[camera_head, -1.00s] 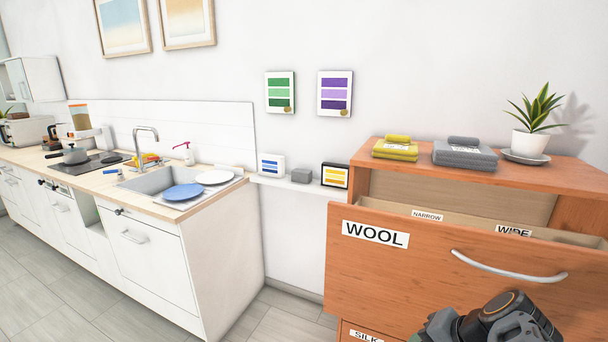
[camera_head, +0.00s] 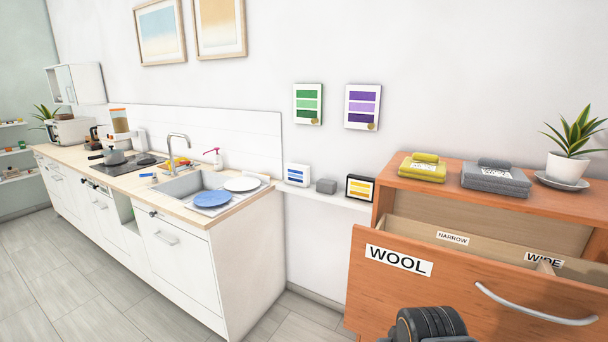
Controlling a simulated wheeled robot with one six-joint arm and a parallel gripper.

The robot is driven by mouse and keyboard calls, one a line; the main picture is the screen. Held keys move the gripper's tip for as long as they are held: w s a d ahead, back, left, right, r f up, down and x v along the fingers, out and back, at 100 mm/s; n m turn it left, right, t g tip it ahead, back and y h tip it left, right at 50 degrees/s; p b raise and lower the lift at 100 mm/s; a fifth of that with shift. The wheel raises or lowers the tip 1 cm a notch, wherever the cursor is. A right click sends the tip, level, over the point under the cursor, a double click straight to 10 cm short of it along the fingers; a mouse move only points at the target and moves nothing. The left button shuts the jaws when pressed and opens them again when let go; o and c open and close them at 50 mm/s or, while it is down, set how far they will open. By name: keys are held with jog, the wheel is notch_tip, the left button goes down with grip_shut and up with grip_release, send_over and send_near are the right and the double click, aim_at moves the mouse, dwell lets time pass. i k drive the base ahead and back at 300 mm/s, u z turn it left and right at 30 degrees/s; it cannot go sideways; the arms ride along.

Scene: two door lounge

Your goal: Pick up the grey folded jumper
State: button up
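The grey folded jumper (camera_head: 495,179) lies flat on top of the orange-brown wooden dresser (camera_head: 460,168), with a smaller rolled grey piece on it and a pale label on its front. A yellow folded jumper (camera_head: 422,169) lies just left of it, apart from it. A dark grey and black part of my arm shows at the bottom edge, in front of the dresser's drawer. My gripper's fingers are not in view.
The dresser's top drawer (camera_head: 398,262), labelled WOOL, is pulled open, with NARROW and WIDE labels inside. A potted plant (camera_head: 568,163) on a saucer stands right of the grey jumper. A narrow white shelf (camera_head: 335,199) and a kitchen counter (camera_head: 240,215) with plates are at left.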

aim_at(499, 176)
jog(key=k, duration=0.45)
jog(key=z, duration=1.1)
jog(key=i, duration=0.55)
jog(key=u, duration=0.1)
